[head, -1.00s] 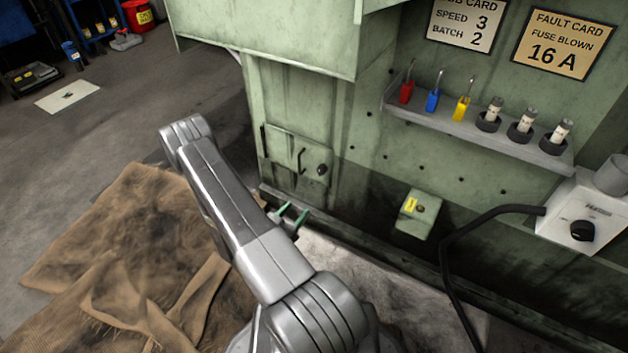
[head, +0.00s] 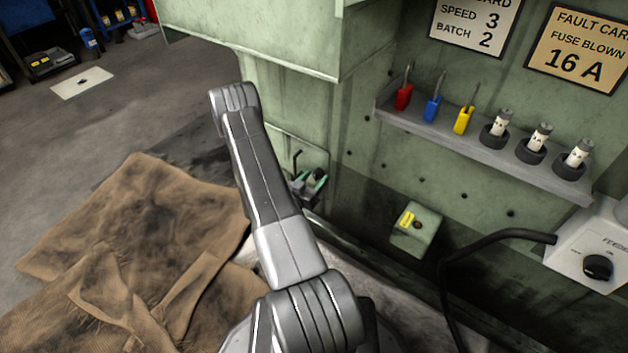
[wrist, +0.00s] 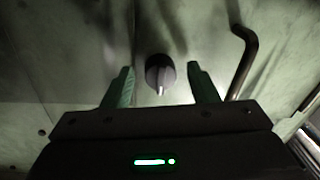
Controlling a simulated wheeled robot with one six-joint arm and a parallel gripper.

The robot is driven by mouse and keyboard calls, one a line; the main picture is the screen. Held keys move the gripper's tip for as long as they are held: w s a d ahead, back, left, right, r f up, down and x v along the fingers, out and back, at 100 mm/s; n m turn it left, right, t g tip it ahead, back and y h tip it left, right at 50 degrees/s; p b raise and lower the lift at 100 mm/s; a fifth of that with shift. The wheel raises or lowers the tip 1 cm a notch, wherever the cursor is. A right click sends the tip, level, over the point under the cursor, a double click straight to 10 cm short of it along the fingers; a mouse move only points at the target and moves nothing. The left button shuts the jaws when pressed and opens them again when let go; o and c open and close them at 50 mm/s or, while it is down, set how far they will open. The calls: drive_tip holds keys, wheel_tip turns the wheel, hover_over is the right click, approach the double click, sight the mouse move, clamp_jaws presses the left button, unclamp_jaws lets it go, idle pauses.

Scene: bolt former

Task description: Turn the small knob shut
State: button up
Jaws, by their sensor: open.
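The small knob (wrist: 160,72) is black and round with a raised grip bar, on a pale green door. In the wrist view its bar's light end points down toward my gripper. My gripper (wrist: 159,68) is open, with one green finger on each side of the knob and a visible gap at both sides. I cannot tell how deep the fingertips reach. In the head view my gripper (head: 309,184) is at the small door low on the machine, partly behind my arm, and the knob is hard to make out there.
A bent dark handle (wrist: 243,60) stands on the door just right of the right finger. A small box with a yellow label (head: 416,229), a shelf (head: 470,139) with several tags and fuses, and a black cable (head: 480,245) are to the right. Brown cloth (head: 135,235) lies left.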

drive_tip(key=c, duration=1)
drive_tip(key=shift+o, duration=0.2)
drive_tip(key=shift+n, duration=0.4)
drive_tip(key=n, duration=0.3)
drive_tip(key=shift+n+b, duration=0.3)
drive_tip(key=shift+b, duration=0.05)
drive_tip(key=n, duration=0.4)
drive_tip(key=shift+r, duration=0.15)
drive_tip(key=n, duration=0.4)
drive_tip(key=shift+n+g+p, duration=0.3)
drive_tip(key=shift+g, duration=0.1)
drive_tip(key=shift+r+n+p, duration=0.1)
drive_tip(key=shift+n+p, duration=0.25)
drive_tip(key=shift+n, duration=1.85)
